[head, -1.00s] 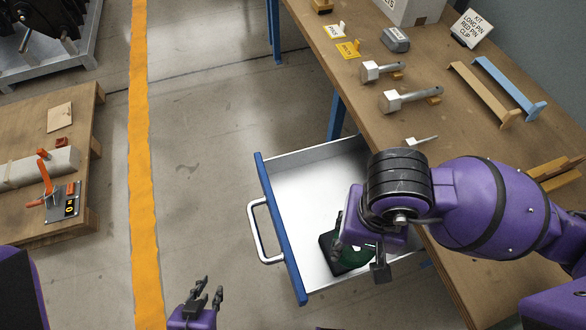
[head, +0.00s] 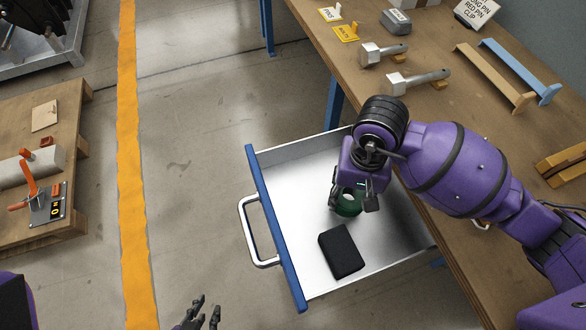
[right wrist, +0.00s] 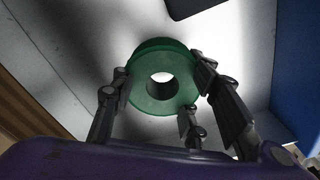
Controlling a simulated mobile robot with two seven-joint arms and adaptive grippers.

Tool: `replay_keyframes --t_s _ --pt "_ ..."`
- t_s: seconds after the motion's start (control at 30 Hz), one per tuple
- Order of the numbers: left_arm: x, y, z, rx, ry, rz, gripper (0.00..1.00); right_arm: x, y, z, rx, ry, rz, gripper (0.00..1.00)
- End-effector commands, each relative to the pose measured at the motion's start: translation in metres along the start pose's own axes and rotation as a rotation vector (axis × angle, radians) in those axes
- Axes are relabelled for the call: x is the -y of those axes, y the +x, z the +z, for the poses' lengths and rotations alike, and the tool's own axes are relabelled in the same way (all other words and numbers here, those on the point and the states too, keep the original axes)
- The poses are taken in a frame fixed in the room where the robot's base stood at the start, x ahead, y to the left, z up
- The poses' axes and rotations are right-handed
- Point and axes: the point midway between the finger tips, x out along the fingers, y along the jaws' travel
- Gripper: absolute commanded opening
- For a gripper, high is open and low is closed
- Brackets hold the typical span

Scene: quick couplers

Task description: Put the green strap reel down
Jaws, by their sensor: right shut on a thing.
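The green strap reel (head: 350,206) is a ring with a hole in its middle. In the head view it is partly hidden under my right gripper (head: 355,200), within the open drawer (head: 290,185). In the right wrist view the reel (right wrist: 160,88) sits between the fingers of the right gripper (right wrist: 165,95), which are shut on it. I cannot tell whether the reel touches the drawer floor. My left gripper (head: 200,315) is at the bottom edge of the head view, over the floor, its fingers apart and empty.
A black flat case (head: 341,251) lies in the drawer, toward the front. The drawer floor left of the reel is clear. The workbench (head: 440,125) with metal mallets (head: 418,82) stands to the right. A blue drawer front with a handle (head: 250,232) faces left.

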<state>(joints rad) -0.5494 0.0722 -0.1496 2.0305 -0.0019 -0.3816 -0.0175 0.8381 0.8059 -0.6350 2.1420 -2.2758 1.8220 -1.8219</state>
Motion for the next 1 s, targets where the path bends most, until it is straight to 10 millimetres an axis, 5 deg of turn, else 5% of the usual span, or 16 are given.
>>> replay_keyframes --t_s 0.2,0.57,0.6,0.73,1.0 --pt "0.0 0.001 0.002 0.002 0.0 0.0 0.21 0.0 0.031 0.001 0.004 0.001 0.0 0.1" --pt "0.0 0.003 0.001 -0.001 0.002 0.001 0.21 -0.001 0.036 0.0 0.001 -0.001 0.002 0.1" --pt "0.0 0.004 0.001 -0.003 0.002 0.001 0.21 -0.001 0.037 0.0 0.002 -0.001 0.002 0.42" --pt "-0.001 0.004 -0.002 -0.006 0.003 0.001 0.21 -0.001 0.035 0.0 0.001 -0.001 0.002 0.6" --pt "-0.001 0.004 -0.003 -0.007 0.003 0.001 0.21 -0.001 0.035 0.0 0.001 0.0 0.001 0.6"
